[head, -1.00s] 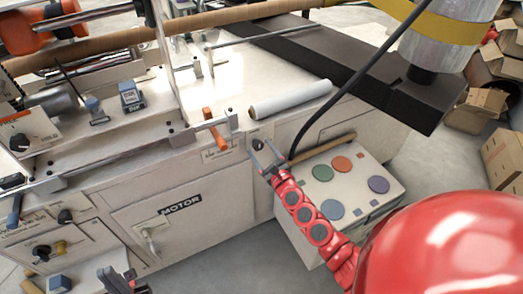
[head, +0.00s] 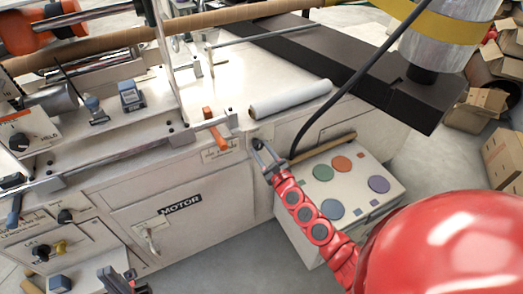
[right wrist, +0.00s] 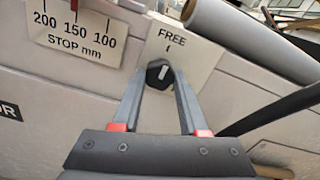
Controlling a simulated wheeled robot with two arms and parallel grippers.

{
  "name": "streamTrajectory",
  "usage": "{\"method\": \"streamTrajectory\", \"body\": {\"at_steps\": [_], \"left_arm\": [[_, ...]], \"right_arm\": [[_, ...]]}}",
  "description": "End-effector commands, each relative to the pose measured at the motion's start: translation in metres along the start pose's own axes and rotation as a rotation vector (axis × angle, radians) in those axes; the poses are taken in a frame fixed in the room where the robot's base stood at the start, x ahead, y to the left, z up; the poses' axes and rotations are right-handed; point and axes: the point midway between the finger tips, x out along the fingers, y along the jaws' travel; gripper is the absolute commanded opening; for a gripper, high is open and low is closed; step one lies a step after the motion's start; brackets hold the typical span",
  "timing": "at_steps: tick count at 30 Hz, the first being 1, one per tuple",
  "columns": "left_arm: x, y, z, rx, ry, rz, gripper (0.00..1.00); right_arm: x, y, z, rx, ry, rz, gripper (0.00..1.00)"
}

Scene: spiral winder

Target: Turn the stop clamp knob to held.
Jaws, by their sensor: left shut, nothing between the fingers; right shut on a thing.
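The stop clamp knob (right wrist: 158,73) is black with a white pointer line. It sits on the cabinet front below a plate (right wrist: 176,48) marked FREE, and its line points up, tilted slightly right, toward the mark under that word. My right gripper (right wrist: 160,85) is shut on the knob, one finger on each side. In the head view my right gripper (head: 262,150) reaches the cabinet's right end, and its fingers partly hide the knob. My left gripper (head: 118,281) is shut and empty at the bottom left, in front of the cabinet.
A STOP mm scale (right wrist: 76,30) is left of the knob. An orange handle (head: 214,127) is on the rail above. A white roll (head: 291,98) lies on the cabinet top. A black cable (head: 335,100) and a box with coloured discs (head: 338,205) are close to my right arm.

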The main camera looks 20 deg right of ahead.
Motion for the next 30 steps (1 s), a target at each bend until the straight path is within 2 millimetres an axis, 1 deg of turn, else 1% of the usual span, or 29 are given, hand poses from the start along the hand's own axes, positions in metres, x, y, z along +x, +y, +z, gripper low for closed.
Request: {"method": "streamTrajectory", "body": {"at_steps": [8,21,30], "left_arm": [[-0.007,0.000,0.001,0.000,0.000,0.000,0.00],[-0.019,0.001,0.003,0.000,0.000,0.000,0.00],[-0.024,0.001,0.004,0.000,0.000,0.000,0.00]], "right_arm": [[0.000,0.002,-0.002,0.173,0.001,0.003,0.00],[0.000,0.001,-0.002,0.589,0.001,-0.001,0.00],[0.000,0.002,0.000,0.874,0.000,0.001,0.00]]}}
